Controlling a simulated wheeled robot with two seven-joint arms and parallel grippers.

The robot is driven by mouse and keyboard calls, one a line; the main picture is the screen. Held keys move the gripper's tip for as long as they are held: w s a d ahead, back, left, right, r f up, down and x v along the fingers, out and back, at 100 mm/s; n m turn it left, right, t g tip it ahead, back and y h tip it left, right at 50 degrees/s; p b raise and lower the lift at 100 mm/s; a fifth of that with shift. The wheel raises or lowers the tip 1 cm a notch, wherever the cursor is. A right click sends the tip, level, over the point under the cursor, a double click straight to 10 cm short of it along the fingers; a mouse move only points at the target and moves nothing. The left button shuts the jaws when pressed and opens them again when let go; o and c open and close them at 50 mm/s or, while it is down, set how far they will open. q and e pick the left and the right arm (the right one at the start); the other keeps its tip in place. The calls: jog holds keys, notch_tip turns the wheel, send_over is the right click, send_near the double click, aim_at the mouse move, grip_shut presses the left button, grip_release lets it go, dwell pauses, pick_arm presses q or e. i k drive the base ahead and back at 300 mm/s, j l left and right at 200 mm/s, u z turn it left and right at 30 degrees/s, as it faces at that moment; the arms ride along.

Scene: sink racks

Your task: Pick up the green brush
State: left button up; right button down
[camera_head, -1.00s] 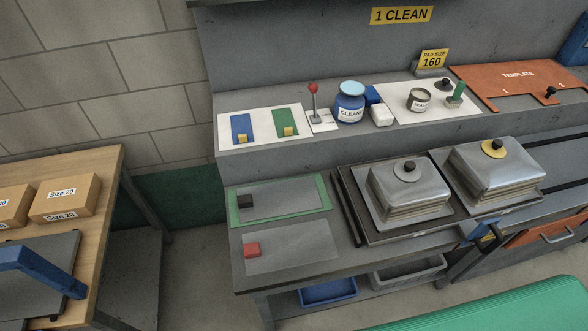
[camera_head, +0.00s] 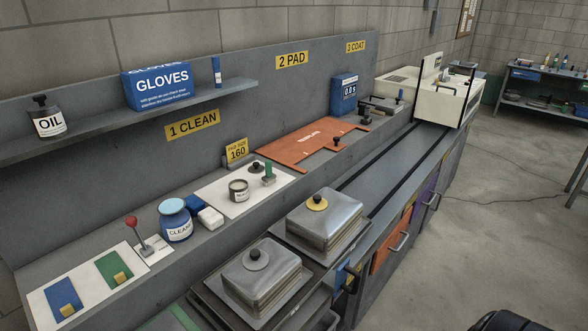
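The green brush (camera_head: 268,172) stands upright on a white mat (camera_head: 220,205) on the raised ledge, near the middle of the head view. It has a green block-like handle over a pale base. A small grey tin with a label (camera_head: 239,190) and a black-knobbed piece (camera_head: 255,167) stand close beside it. Neither of my grippers is in view.
A blue CLEAN jar (camera_head: 175,221) and a red-knobbed lever (camera_head: 131,221) stand to the left along the ledge. An orange template plate (camera_head: 300,150) lies to the right. Two metal boxes with knobbed lids (camera_head: 325,222) (camera_head: 258,280) stand in front, below the ledge.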

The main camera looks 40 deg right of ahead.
aim_at(270, 178)
jog(key=z, duration=0.95)
